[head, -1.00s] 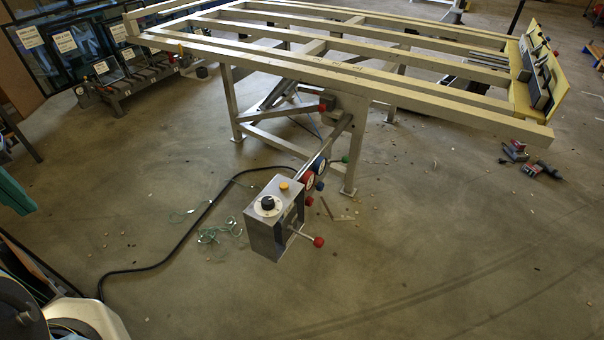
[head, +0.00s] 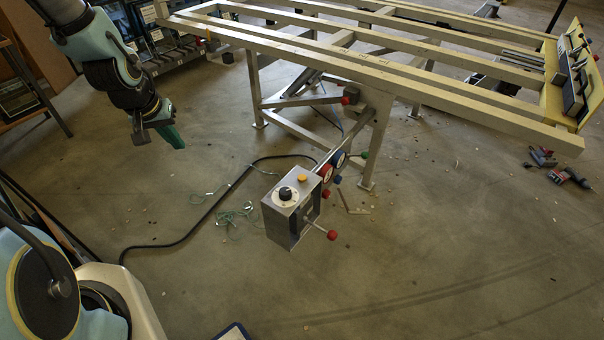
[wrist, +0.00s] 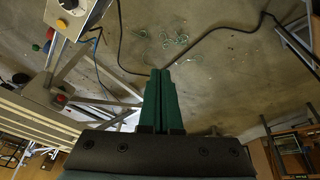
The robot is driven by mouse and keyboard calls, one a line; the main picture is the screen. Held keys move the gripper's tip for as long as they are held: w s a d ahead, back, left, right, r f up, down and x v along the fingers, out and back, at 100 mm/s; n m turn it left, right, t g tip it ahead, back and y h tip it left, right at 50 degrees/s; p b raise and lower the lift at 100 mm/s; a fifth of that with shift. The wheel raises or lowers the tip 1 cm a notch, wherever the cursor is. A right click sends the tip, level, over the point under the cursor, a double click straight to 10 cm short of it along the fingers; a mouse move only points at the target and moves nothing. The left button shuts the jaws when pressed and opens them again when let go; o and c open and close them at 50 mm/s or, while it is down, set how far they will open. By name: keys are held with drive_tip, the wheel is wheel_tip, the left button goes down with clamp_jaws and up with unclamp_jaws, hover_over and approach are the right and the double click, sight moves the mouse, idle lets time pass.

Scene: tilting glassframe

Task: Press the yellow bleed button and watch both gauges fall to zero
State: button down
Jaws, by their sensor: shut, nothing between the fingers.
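The yellow bleed button (head: 302,178) sits on top of the grey control box (head: 280,222), beside a black knob on a white dial (head: 285,194).
The tilting frame table (head: 400,83) fills the back. A red-knobbed lever (head: 331,235) sticks out of the box front. A black cable (head: 195,228) and green string (head: 237,214) lie on the floor. Power tools (head: 560,172) lie at right. The front floor is mostly clear.

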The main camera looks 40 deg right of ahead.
drive_tip(key=s+d+f+m+g+h+p, duration=0.1)
drive_tip(key=s+d+f+h, duration=0.15)
drive_tip(key=d, duration=0.55)
drive_tip(key=s+d+f+m+h, duration=0.1)
drive_tip(key=s+d+f, duration=0.2)
drive_tip(key=d, duration=0.5)
drive_tip(key=m+g+h, duration=0.1)
drive_tip(key=g+h, duration=0.1)
drive_tip(key=h, duration=0.1)
hover_over(299, 179)
wheel_tip(299, 179, down, 3)
drive_tip(key=shift+s+d+p, duration=0.1)
drive_tip(key=shift+p, duration=0.35)
drive_tip(key=shift+f+b, duration=2.85)
drive_tip(key=shift+f, duration=1.55)
drive_tip(key=shift+f, duration=0.1)
drive_tip(key=shift+f+b, duration=0.3)
drive_tip(key=shift+b, duration=0.1)
